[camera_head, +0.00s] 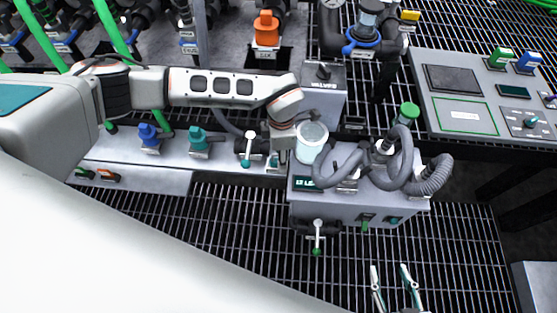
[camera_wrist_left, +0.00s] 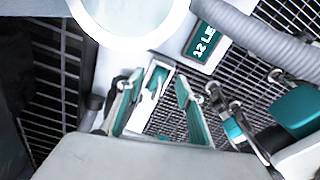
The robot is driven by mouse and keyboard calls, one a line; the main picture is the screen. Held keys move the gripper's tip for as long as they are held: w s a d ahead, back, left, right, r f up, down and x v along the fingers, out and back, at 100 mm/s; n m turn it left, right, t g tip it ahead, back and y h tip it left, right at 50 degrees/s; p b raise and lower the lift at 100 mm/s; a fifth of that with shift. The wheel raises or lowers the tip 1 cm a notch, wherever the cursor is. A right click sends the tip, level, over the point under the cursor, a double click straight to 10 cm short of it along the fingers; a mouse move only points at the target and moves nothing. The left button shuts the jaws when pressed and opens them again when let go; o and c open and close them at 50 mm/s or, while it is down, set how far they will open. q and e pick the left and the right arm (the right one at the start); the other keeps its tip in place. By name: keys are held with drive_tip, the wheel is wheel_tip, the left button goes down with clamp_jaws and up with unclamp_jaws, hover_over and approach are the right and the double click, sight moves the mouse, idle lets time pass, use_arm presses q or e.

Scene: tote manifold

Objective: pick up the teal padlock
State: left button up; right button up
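No padlock shape shows clearly enough to name for certain. A teal body (camera_wrist_left: 300,110) with silver metal parts beside it sits at the right edge of the left wrist view, partly cut off; I cannot tell whether it is the padlock. In the head view a teal fitting (camera_head: 199,140) stands on the grey bench left of my left gripper (camera_head: 280,155). That gripper points down just left of a pale round jar (camera_head: 312,136). In the left wrist view its teal-lined fingers (camera_wrist_left: 157,95) are apart. My right gripper (camera_head: 391,278) is open and empty at the lower edge.
A grey box (camera_head: 400,203) with corrugated hoses (camera_head: 432,176) stands right of my left gripper. A blue fitting (camera_head: 149,137) and a lever (camera_head: 248,150) are on the bench. A control panel (camera_head: 480,85) is at the upper right. Open grating (camera_head: 240,235) lies in front.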

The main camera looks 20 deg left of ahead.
use_arm(q)
drive_tip(key=shift+s+f, duration=0.1)
drive_tip(key=shift+f, duration=0.7)
drive_tip(key=shift+r, duration=0.2)
drive_tip(key=c, duration=0.8)
clamp_jaws()
use_arm(e)
drive_tip(key=shift+w+r, duration=0.3)
drive_tip(key=shift+w, duration=0.1)
use_arm(q)
drive_tip(key=shift+r, duration=0.1)
